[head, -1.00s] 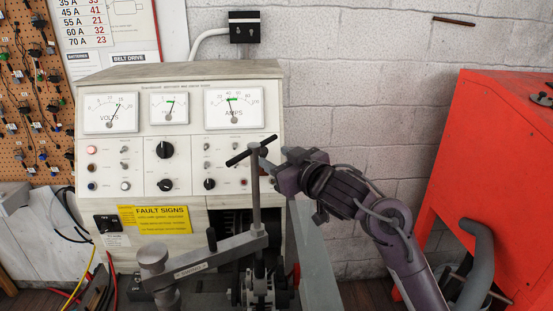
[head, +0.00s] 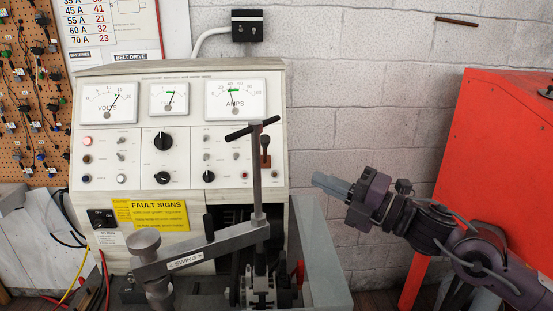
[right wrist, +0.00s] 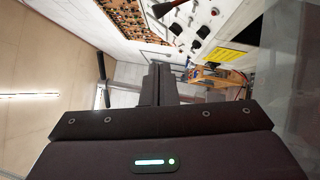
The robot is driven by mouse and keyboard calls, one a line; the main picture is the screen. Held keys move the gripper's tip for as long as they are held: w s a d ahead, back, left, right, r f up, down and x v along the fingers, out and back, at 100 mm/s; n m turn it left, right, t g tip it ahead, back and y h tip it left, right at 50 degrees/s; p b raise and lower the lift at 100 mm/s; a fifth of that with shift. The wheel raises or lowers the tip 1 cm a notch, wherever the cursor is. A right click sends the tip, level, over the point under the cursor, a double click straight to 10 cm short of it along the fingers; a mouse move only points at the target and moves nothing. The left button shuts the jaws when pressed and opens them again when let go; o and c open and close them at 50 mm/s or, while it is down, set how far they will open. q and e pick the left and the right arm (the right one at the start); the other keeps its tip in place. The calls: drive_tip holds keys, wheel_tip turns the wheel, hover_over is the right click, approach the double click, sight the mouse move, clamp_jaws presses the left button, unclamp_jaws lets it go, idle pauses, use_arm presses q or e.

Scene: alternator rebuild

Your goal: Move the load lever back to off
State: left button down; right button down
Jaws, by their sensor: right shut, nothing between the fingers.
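The load lever (head: 265,144) is on the right side of the tester's front panel, right of the knobs. My left gripper is in no view.
The tester (head: 190,200) has volt and amp meters with needles raised. A clamp with a swing arm (head: 200,252) and T-handle (head: 252,128) stands in front of it. A red cabinet (head: 490,140) is at the right. Open room lies before the block wall between tester and cabinet.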

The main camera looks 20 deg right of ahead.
sight(265, 151)
drive_tip(key=w+d+p+x, duration=0.1)
drive_tip(key=p+x, duration=0.7)
drive_tip(key=x, duration=0.4)
drive_tip(key=shift+w+r, duration=0.35)
drive_tip(key=shift+w, duration=0.2)
drive_tip(key=shift+d, duration=0.1)
